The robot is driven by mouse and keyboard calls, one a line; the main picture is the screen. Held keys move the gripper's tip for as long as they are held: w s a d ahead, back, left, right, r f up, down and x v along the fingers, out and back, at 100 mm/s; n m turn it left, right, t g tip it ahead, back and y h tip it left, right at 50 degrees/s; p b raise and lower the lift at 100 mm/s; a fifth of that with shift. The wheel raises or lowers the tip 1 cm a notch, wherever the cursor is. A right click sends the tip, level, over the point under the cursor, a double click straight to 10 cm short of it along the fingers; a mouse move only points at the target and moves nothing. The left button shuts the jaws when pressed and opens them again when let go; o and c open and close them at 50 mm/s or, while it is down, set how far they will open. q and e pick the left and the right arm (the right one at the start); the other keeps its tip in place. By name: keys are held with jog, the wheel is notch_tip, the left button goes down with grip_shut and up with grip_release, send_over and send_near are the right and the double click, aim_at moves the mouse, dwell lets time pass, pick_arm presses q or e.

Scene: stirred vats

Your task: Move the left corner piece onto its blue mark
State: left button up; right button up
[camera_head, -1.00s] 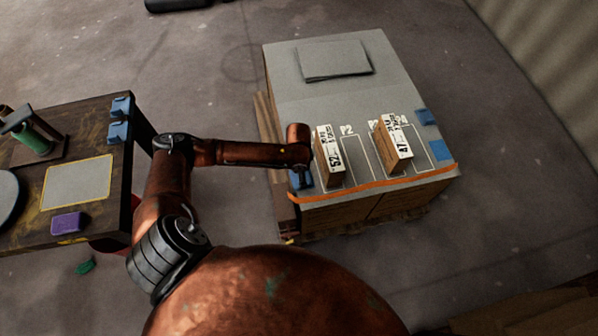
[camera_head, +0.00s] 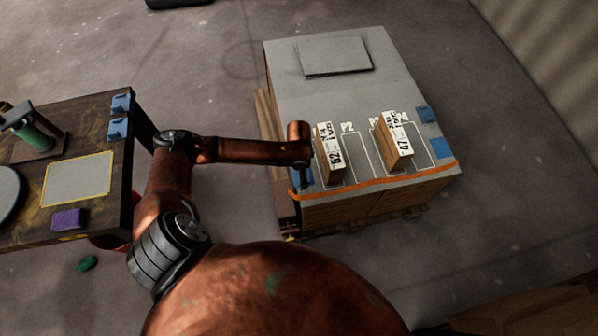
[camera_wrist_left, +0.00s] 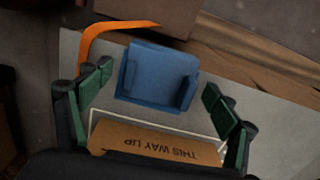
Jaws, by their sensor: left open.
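A blue corner piece (camera_wrist_left: 158,76) with raised sides lies near the load's edge in the left wrist view. In the head view, blue (camera_head: 304,176) shows at the load's front left corner, partly behind my left wrist. My left gripper (camera_wrist_left: 158,84) is open, its green fingers apart on either side of the corner piece and its near side; I see no contact. In the head view the wrist hides most of the gripper. Two flat-looking blue patches (camera_head: 427,115) (camera_head: 440,148) show on the load's right side. My right gripper is not in view.
Two labelled brown boxes (camera_head: 331,165) (camera_head: 398,150) stand on the grey load top (camera_head: 285,85), among white outlines. An orange strap (camera_head: 380,183) runs along its front edge. A dark table (camera_head: 30,236) at the left holds two blue pieces (camera_head: 121,104) (camera_head: 117,128) and a purple block (camera_head: 69,219).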

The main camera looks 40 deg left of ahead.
pick_arm(q)
jog(key=shift+r, duration=0.1)
notch_tip(320, 180, up, 12)
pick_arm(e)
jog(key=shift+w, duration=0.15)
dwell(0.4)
